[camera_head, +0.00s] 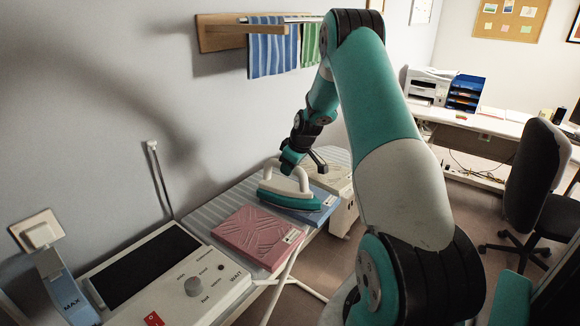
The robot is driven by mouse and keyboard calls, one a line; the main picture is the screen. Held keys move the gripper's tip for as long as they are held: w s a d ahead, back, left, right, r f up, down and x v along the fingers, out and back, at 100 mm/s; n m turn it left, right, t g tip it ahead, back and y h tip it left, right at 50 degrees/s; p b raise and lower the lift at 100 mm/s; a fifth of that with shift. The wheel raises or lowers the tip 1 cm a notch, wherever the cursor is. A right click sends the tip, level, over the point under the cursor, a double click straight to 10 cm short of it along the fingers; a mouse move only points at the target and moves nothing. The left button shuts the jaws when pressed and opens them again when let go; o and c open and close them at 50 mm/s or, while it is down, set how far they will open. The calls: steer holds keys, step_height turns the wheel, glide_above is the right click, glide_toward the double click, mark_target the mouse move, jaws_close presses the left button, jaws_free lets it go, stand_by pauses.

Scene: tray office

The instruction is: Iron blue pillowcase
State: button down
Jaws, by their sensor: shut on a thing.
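The iron (290,194), white with a teal base, is on or just above the blue pillowcase (318,208); I cannot tell if they touch. The blue pillowcase lies folded on the striped ironing board (205,218), partly hidden by the iron. My gripper (290,165) is at the iron's white handle and is shut on it; its fingers are small and partly hidden here. A pink, creased pillowcase (257,236) lies on the board to the left of the blue one.
A control panel with a dark plate and a knob (193,286) stands at the near left, beside a blue jug marked MAX (70,293). A beige device (338,178) stands behind the blue pillowcase. Towels (271,52) hang on a wall rack. A desk and chair (537,178) are at right.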

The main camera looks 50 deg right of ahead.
steer(key=shift+f+b, duration=0.3)
steer(key=shift+f, duration=0.1)
stand_by(1.9)
steer(key=shift+r, duration=0.15)
steer(key=shift+r+p, duration=1.95)
steer(key=shift+r, duration=1.55)
